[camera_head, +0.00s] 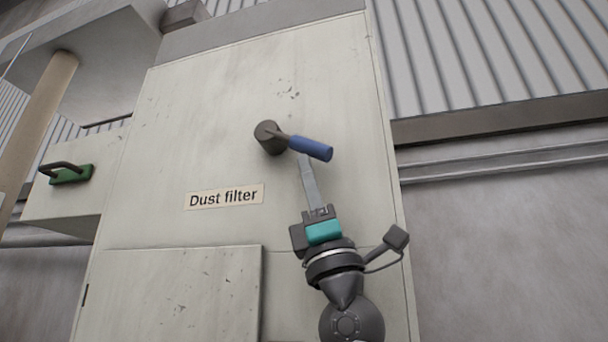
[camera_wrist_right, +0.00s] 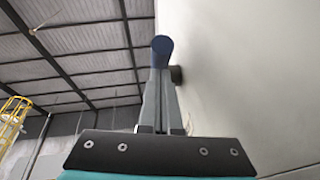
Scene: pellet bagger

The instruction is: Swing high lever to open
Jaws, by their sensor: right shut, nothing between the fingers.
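The high lever has a dark round hub (camera_head: 270,137) on the cabinet front and a blue handle (camera_head: 311,148) that points right and slightly down in the head view. My right gripper (camera_head: 305,160) reaches up from below, with its fingertips just under the blue handle. In the right wrist view its fingers (camera_wrist_right: 160,85) are together with nothing between them, and the end of the blue handle (camera_wrist_right: 162,50) shows just beyond the tips. I cannot tell whether they touch the handle. My left gripper is not in view.
The pale cabinet (camera_head: 200,130) carries a "Dust filter" label (camera_head: 224,197) and a lower panel (camera_head: 180,290). A green part with a dark handle (camera_head: 70,174) sits at the left. A yellow ladder cage (camera_wrist_right: 12,118) stands far off. The space right of the cabinet is clear.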

